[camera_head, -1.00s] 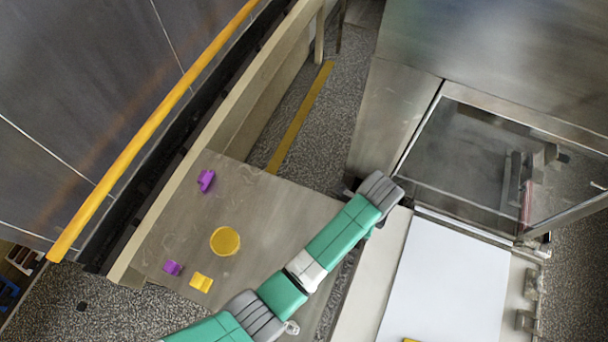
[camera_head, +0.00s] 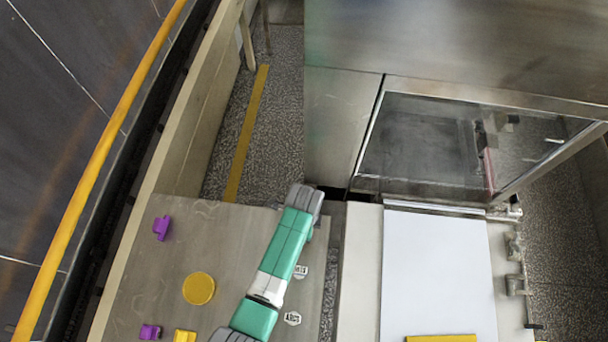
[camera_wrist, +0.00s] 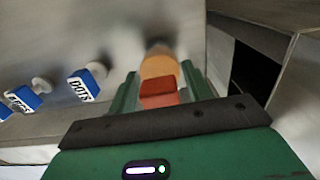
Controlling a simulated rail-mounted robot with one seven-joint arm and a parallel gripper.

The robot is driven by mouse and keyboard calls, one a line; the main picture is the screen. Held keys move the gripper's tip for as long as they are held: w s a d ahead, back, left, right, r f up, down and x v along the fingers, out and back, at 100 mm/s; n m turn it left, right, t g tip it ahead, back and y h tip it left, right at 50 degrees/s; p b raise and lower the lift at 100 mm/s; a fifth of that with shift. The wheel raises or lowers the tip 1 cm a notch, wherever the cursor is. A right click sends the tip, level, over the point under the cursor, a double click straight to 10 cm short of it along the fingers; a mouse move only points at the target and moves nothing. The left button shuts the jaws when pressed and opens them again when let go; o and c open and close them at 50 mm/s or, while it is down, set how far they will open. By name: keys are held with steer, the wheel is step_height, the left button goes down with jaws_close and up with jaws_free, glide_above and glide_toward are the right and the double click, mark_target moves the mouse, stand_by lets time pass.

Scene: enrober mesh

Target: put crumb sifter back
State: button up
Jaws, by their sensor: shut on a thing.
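My gripper (camera_wrist: 160,82) is in the wrist view, with its green fingers on either side of a red block-like piece (camera_wrist: 158,93) and shut on it. A round orange part (camera_wrist: 158,66) lies just beyond the red piece, against or close to a metal surface. I cannot tell whether these are parts of the crumb sifter. In the head view my arm reaches up beside the machine, and my gripper is hidden there. No other thing is clearly recognisable as the sifter.
Blue labelled pieces (camera_wrist: 84,86) stand left of my gripper; a dark opening (camera_wrist: 254,68) lies right. The metal table (camera_head: 235,225) holds a yellow disc (camera_head: 199,288), purple pieces (camera_head: 162,228) and a yellow block (camera_head: 185,336). A white sheet (camera_head: 437,270) lies before the glazed machine (camera_head: 420,140).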

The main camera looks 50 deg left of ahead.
steer(key=shift+f, duration=1.25)
steer(key=shift+f, duration=0.2)
steer(key=o, duration=0.9)
steer(key=shift+r, duration=0.1)
step_height(320, 180, up, 12)
steer(key=shift+r+p, duration=0.15)
steer(key=shift+p, duration=0.3)
